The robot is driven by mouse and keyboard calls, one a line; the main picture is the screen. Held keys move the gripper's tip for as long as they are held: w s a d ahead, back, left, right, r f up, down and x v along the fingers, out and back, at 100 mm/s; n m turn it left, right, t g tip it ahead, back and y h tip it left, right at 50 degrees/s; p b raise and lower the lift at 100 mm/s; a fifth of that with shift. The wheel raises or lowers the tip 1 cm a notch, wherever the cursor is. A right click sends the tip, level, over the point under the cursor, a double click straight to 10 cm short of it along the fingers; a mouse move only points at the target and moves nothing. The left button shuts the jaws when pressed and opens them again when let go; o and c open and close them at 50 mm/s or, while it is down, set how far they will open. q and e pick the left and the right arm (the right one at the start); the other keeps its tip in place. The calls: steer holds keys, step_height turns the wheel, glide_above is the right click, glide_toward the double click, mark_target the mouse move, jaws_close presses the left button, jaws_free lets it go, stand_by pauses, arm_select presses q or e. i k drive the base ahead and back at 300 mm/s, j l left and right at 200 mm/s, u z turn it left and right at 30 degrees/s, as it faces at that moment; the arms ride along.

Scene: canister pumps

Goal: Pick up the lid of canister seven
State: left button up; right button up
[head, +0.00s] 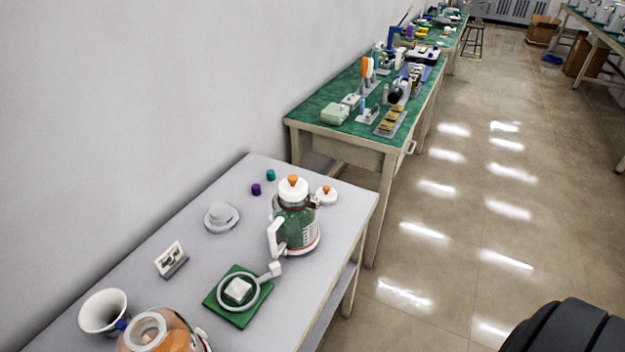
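A canister (296,228) with green contents and a white handle stands upright on the grey table. A white lid (293,189) with an orange knob sits on its top. A smaller white cap (327,195) with an orange knob is just behind it to the right. A second canister (165,335) with orange contents is cut off by the bottom edge; a pale ring is at its top. I cannot read a number seven on either canister. Neither of my grippers is in view.
The grey table (190,210) holds a white funnel (103,311), a green pad (237,318) with a white block and ring, a small stand (171,260), a domed white piece (221,216) and purple and teal caps. A wall borders its left. Open floor (430,270) lies right.

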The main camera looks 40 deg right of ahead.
mark_target(327, 195)
steer(key=i+l+u, duration=0.1)
steer(key=l+u, duration=0.15)
steer(key=l, duration=0.3)
steer(key=l+u, duration=0.25)
steer(key=l, duration=0.3)
steer(key=l+u, duration=0.2)
steer(key=l, duration=0.4)
steer(key=l+u, duration=0.25)
steer(key=l, duration=0.35)
steer(key=l+u, duration=0.25)
steer(key=l, duration=0.3)
steer(key=k+l+u, duration=0.25)
steer(key=l, duration=0.25)
